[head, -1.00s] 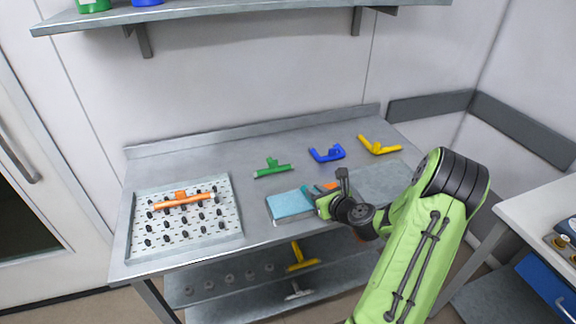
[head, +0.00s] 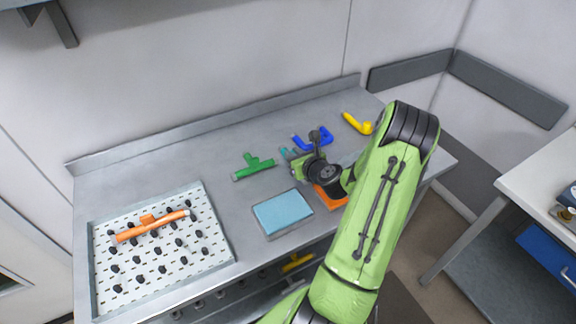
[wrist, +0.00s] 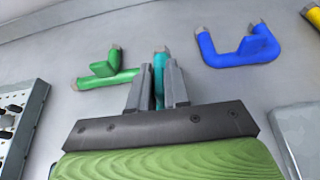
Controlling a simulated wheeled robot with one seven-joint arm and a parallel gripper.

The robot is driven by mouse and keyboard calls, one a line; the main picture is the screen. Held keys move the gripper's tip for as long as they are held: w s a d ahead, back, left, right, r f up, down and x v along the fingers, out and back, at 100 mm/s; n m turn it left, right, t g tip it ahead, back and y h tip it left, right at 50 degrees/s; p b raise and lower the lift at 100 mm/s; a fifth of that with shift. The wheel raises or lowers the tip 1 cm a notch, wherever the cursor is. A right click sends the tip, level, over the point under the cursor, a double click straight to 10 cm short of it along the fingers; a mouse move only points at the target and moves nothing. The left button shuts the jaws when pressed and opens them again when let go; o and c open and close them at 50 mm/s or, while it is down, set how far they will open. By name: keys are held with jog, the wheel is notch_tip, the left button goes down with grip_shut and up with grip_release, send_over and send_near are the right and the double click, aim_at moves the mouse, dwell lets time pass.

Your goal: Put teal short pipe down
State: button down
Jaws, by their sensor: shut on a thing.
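The teal short pipe (wrist: 160,64) is between the two grey fingers of my gripper (wrist: 158,88) in the wrist view, its grey-tipped end sticking out beyond them. In the head view my gripper (head: 302,160) is over the middle of the steel table (head: 130,189), and a bit of teal shows at its fingers. I cannot tell whether the pipe touches the table. A green tee pipe (head: 254,166) lies just left of my gripper, and a blue U-shaped pipe (head: 326,136) lies behind and to the right.
A yellow pipe (head: 357,124) lies at the back right. A blue sponge-like block (head: 283,212) and an orange item (head: 330,198) are near the front edge. A pegged tray (head: 212,237) with an orange pipe (head: 152,227) stands at left. Bare tabletop lies behind the green pipe.

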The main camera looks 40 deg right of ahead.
jog(key=shift+f+b, duration=0.5)
jog(key=shift+f, duration=1.4)
jog(key=c, duration=1.1)
grip_release()
